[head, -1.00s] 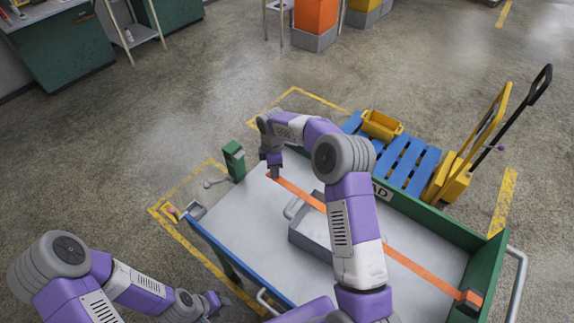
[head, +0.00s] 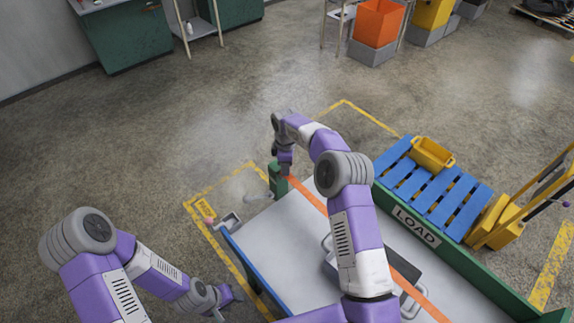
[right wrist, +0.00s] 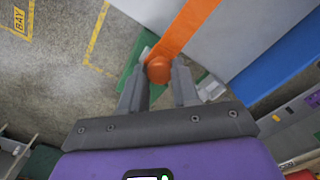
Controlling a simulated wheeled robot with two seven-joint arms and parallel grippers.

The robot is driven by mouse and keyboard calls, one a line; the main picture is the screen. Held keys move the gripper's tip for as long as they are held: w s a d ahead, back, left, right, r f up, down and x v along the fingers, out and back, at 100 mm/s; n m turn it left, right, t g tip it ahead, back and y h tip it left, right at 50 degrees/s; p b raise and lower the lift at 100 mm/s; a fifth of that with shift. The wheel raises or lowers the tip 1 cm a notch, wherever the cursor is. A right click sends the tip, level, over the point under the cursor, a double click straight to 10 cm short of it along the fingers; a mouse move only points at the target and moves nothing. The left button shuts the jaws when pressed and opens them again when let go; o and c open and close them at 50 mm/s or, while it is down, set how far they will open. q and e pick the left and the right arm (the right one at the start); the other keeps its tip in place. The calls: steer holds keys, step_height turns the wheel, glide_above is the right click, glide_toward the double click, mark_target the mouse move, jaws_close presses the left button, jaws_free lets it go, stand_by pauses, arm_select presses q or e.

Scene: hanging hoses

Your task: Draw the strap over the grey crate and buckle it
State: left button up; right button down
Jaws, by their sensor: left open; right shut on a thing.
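The orange strap (head: 307,196) runs taut across the white cart bed and over the grey crate (head: 408,270). My right arm hides much of the crate and the strap's middle. Whether the tab touches the buckle I cannot tell. My left gripper (head: 230,300) is open and empty, left of the cart.
The cart's green side board (head: 455,250) reads LOAD. Beyond it stand a blue pallet (head: 440,193) with a yellow bin (head: 433,154) and a yellow pallet truck (head: 500,225). A metal bracket (head: 229,223) sits at the cart's left corner.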

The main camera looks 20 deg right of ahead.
steer(key=shift+w+r, duration=0.1)
steer(key=shift+w, duration=0.1)
steer(key=c, duration=1.1)
jaws_free()
steer(key=shift+a, duration=0.1)
step_height(320, 180, up, 8)
steer(key=shift+f, duration=0.25)
